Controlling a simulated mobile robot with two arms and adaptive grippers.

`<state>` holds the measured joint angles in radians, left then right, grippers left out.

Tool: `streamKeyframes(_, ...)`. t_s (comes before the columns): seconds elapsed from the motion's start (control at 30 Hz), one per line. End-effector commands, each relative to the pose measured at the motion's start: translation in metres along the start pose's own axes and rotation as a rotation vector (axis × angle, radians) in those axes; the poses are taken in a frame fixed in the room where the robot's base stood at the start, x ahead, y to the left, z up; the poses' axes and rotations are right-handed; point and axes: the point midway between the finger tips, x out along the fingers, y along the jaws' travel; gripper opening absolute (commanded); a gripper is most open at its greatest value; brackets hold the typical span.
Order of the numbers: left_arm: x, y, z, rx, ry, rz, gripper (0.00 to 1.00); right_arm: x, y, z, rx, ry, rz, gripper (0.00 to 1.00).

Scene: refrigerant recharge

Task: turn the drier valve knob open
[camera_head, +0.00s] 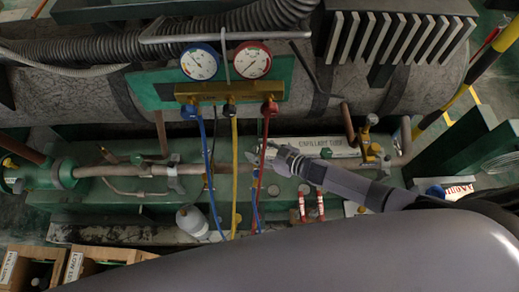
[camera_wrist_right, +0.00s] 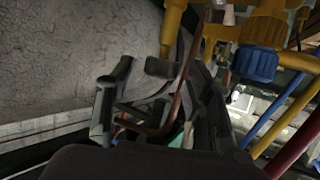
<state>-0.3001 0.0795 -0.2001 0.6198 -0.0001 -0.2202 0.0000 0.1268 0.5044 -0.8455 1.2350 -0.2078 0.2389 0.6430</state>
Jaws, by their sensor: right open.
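My right gripper (camera_head: 258,158) is over the green bench in the head view, its open fingers close to the red and yellow hoses. It looks empty. In the wrist view its dark fingers (camera_wrist_right: 160,108) are spread, with a thin copper-coloured tube showing between them. I cannot tell for sure which fitting is the drier valve knob. A brass valve (camera_head: 371,130) with a small knob on top stands on the pipework to the right of the gripper, apart from it. My left gripper is not in view.
A brass manifold (camera_head: 215,93) with a blue gauge (camera_head: 199,62) and a red gauge (camera_head: 252,61) is above the gripper. Its blue (camera_head: 204,140), yellow (camera_head: 234,150) and red (camera_head: 264,133) hoses hang nearby. A white bottle (camera_head: 192,221) and wooden crates (camera_head: 110,256) are lower left.

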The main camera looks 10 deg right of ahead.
Motion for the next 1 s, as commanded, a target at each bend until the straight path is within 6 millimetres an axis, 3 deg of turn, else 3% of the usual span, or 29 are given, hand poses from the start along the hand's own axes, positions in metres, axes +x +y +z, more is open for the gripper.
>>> streamKeyframes(0.27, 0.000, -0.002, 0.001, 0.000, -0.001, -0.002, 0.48, -0.012, 0.000, 0.002, 0.001, -0.003, 0.001, 0.48)
streamKeyframes(0.7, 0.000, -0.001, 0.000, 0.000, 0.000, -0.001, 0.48, -0.098, 0.000, 0.002, 0.001, -0.003, -0.001, 0.48)
streamKeyframes(1.0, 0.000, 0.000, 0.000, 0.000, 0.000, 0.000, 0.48, -0.120, 0.000, 0.000, 0.000, 0.000, -0.001, 0.48)
